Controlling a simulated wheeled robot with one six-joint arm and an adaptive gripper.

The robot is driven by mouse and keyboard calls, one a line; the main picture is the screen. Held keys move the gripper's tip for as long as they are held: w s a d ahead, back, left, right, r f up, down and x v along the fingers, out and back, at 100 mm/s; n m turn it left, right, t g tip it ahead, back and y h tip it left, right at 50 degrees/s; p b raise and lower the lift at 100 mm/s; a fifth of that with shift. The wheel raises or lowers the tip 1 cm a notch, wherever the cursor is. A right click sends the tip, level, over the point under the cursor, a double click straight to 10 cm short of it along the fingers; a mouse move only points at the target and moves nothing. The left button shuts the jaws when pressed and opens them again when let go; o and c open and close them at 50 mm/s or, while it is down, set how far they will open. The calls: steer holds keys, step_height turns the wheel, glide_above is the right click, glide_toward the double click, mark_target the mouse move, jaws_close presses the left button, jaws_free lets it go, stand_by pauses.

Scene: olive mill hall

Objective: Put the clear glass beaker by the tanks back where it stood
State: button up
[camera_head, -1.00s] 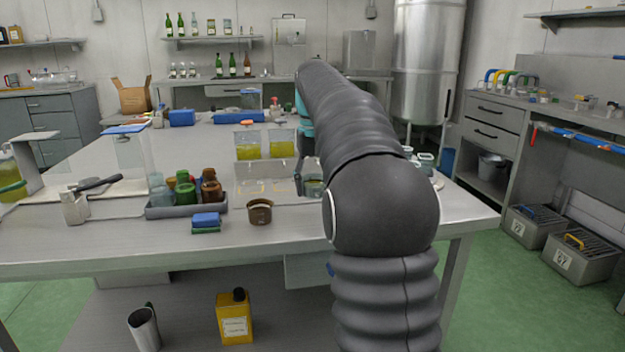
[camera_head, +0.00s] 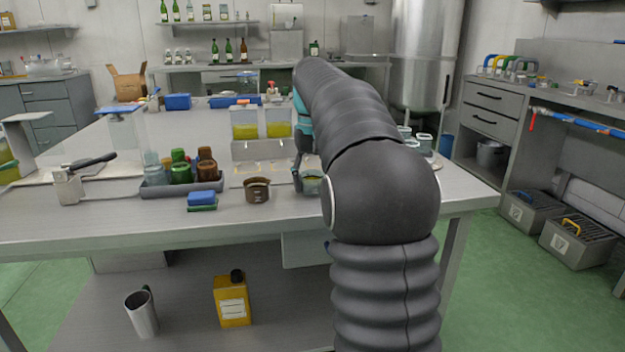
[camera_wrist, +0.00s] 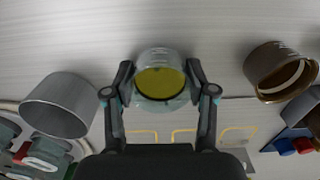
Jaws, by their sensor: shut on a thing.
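A clear glass beaker (camera_wrist: 160,80) with yellow-green liquid sits between the fingers of my gripper (camera_wrist: 161,90) in the wrist view. The fingers are shut on its sides. In the head view the beaker (camera_head: 311,184) shows low beside my arm, right of a brown cup, and my gripper (camera_head: 302,168) is partly hidden by the arm. I cannot tell whether its base touches the bench. Two clear tanks (camera_head: 244,124) (camera_head: 278,124) with yellow-green liquid stand behind a pale board with yellow outlines (camera_head: 262,176). Those outlines (camera_wrist: 185,136) also show below the beaker in the wrist view.
The brown cup (camera_head: 257,191) stands left of the beaker; a grey metal cup (camera_wrist: 58,104) is on its other side in the wrist view. Bare bench top lies along the front edge.

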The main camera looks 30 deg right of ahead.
mark_target(313, 175)
steer(key=shift+s+f, duration=0.1)
steer(key=shift+f, duration=0.15)
steer(key=o, duration=1.3)
steer(key=shift+o, duration=0.2)
step_height(313, 175, up, 3)
steer(key=p, duration=0.3)
steer(key=shift+r, duration=2)
